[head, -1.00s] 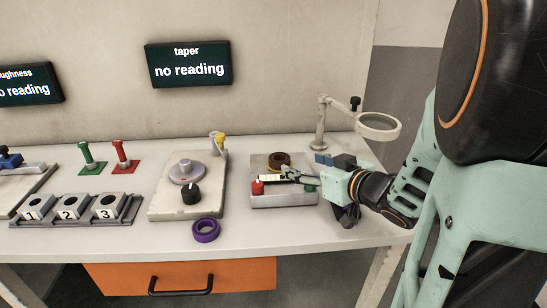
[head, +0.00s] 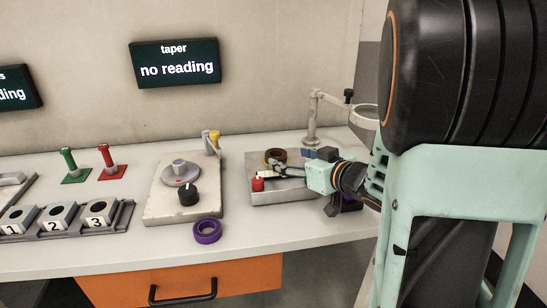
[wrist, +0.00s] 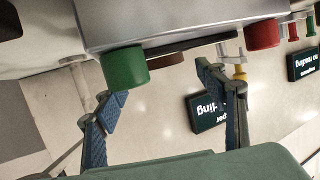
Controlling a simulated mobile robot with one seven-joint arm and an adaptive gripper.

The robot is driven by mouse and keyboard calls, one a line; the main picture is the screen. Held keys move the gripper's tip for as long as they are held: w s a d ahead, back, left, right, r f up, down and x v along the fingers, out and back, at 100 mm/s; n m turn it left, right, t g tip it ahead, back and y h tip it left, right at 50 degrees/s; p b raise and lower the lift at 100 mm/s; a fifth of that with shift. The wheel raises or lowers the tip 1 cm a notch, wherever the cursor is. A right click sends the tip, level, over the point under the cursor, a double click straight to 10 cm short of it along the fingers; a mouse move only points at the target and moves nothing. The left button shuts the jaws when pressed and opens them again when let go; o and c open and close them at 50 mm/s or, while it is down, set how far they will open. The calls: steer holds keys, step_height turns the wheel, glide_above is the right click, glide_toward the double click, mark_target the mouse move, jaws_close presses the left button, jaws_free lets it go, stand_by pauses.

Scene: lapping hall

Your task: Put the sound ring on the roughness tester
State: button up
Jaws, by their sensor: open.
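A brown ring (head: 268,160) sits at the back of a grey block-like device (head: 292,197) with a red knob (head: 258,184). A purple ring (head: 207,240) lies flat on the table in front of the taper device. Which ring is the sound one cannot be told. The roughness tester seems to be at the far left, with only a grey edge (head: 10,180) in view. My gripper (head: 284,171) is open and empty over the block-like device, near the brown ring. In the wrist view, its spread fingers (wrist: 163,95) are near a green knob (wrist: 124,69).
The taper device (head: 160,207) with a black knob stands left of the block-like device. A numbered rack (head: 60,228), green (head: 68,160) and red (head: 106,157) handled stands are farther left. A magnifier (head: 313,115) stands behind my gripper. The taper screen (head: 176,62) reads "no reading".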

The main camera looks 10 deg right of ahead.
mark_target(273, 152)
steer(key=x, duration=0.2)
steer(key=b+x, duration=0.1)
steer(key=x, duration=0.1)
steer(key=shift+a, duration=0.3)
steer(key=shift+w+a+b, duration=0.2)
steer(key=shift+w+b, duration=0.15)
steer(key=shift+w, duration=0.15)
steer(key=c, duration=1.4)
